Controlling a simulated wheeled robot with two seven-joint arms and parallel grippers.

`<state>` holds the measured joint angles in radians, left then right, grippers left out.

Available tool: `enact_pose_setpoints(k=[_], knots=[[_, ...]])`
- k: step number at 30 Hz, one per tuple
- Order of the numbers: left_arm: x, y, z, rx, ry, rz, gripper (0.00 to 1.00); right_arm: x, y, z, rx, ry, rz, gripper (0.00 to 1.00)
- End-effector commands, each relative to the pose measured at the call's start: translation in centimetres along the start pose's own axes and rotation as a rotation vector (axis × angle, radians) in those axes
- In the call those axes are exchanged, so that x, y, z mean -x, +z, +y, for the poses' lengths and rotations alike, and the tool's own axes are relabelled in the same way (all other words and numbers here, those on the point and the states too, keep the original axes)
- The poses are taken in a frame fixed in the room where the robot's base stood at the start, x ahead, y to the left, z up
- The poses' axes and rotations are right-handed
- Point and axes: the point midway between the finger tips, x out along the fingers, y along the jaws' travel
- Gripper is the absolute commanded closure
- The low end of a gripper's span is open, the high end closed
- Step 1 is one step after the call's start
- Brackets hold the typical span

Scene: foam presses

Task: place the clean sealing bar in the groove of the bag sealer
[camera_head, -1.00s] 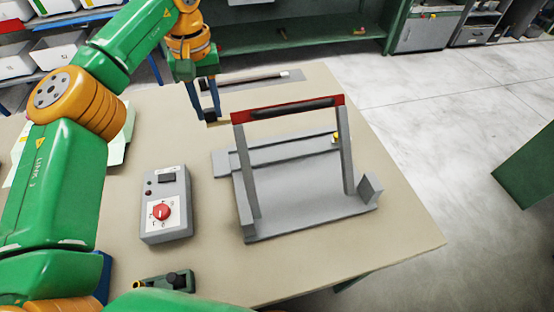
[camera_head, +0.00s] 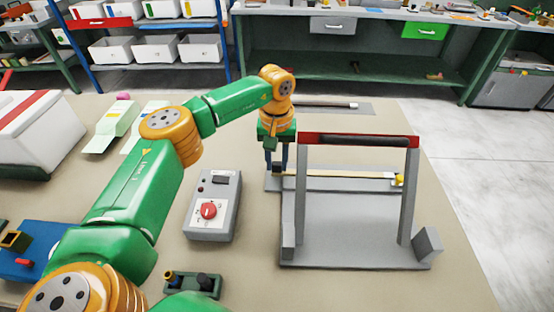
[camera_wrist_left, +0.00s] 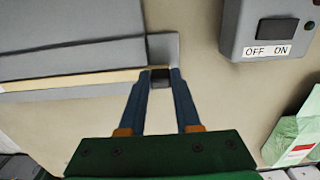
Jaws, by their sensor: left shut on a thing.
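The bag sealer (camera_head: 355,228) stands on the table, its red-topped arm (camera_head: 359,139) raised. My left gripper (camera_head: 277,166) is at the left end of its rear rail, shut on the dark end block of the sealing bar (camera_head: 340,174). The cream bar runs right along the rear rail to a yellow piece (camera_head: 398,180). In the left wrist view, the fingertips (camera_wrist_left: 160,74) hold the block, and the bar (camera_wrist_left: 80,82) lies along the grey rail (camera_wrist_left: 75,48). I cannot tell whether it is fully in the groove. My right gripper is not in view.
The control box (camera_head: 213,206) with a red knob stands left of the sealer. Another bar (camera_head: 325,104) lies on a grey mat behind it. A white box (camera_head: 38,130) and a blue tray (camera_head: 42,250) are at the left. The table right of the sealer is clear.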

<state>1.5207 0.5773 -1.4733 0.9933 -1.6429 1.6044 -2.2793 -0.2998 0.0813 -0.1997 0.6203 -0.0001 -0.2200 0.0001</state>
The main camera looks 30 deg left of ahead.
Motion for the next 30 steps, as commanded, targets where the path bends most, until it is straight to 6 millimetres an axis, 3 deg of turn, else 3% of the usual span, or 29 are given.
enact_pose_setpoints(k=[1,2,5,16,21,27,30], knots=[[-0.1,0.0,0.0,0.000,0.000,0.000,1.00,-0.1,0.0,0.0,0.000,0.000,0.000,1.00],[-0.1,0.0,0.0,0.000,0.000,0.000,0.63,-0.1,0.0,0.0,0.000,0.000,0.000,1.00],[-0.1,0.0,0.0,0.000,0.000,0.000,0.38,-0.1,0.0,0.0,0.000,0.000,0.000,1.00],[0.6,-0.1,0.0,0.000,0.000,0.002,0.38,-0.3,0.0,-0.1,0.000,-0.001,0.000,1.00],[4.7,-0.1,0.1,0.000,0.003,0.005,0.38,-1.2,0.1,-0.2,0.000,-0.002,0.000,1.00],[9.9,-0.1,0.1,0.001,0.001,0.003,0.38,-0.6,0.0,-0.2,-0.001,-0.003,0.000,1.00],[11.5,-0.1,0.1,0.001,0.000,0.001,0.38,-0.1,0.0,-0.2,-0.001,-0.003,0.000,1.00]])
